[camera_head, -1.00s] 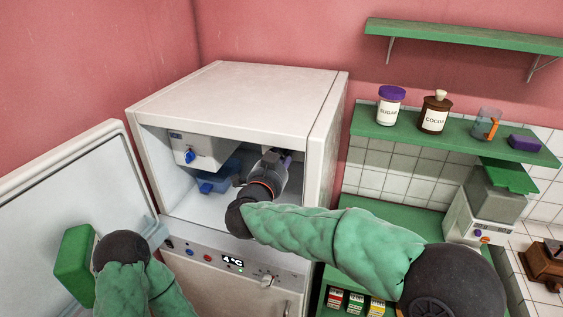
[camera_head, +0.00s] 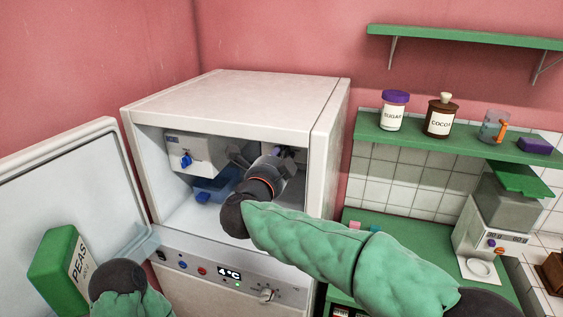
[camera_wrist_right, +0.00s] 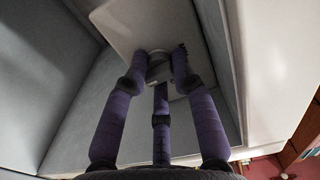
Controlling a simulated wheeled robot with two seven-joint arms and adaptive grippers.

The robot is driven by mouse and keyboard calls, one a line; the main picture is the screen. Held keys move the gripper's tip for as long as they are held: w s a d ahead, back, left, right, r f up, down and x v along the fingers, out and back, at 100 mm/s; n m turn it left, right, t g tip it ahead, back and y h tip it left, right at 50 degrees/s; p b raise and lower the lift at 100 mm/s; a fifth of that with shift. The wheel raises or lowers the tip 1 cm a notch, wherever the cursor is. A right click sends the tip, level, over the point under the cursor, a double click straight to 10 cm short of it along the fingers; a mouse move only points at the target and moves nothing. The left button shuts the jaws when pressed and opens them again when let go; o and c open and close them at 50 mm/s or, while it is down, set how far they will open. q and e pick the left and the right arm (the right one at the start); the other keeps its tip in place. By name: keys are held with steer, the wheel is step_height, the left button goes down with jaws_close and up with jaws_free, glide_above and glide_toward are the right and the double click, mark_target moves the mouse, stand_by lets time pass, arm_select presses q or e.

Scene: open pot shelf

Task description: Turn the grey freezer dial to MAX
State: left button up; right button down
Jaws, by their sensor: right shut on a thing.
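The grey dial (camera_wrist_right: 157,62) shows in the right wrist view, on a pale housing inside the freezer. Its markings and setting cannot be read. My right gripper (camera_wrist_right: 160,73) has purple fingers around the dial, shut on it. In the head view this gripper (camera_head: 284,155) reaches into the upper right of the open freezer compartment, and its wrist hides the dial. The white freezer (camera_head: 230,100) stands with its door (camera_head: 70,170) open to the left.
A white box with a blue knob (camera_head: 186,160) and a blue tray (camera_head: 212,187) are inside the compartment, left of my wrist. A front panel (camera_head: 215,265) with another knob (camera_head: 266,295) lies below. A green peas box (camera_head: 58,262) sits at the door. Shelves with jars are right.

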steer(key=shift+d+r+m, duration=0.25)
steer(key=shift+m, duration=0.35)
steer(key=shift+b, duration=0.3)
steer(key=shift+f, duration=0.1)
steer(key=c, duration=1.2)
jaws_free()
steer(key=shift+o, duration=0.9)
steer(key=shift+s+d, duration=0.1)
steer(key=shift+d, duration=0.1)
steer(key=shift+a+f, duration=0.1)
steer(key=shift+a, duration=0.1)
steer(key=shift+s+a, duration=0.1)
steer(key=v, duration=1.1)
steer(key=shift+s, duration=0.35)
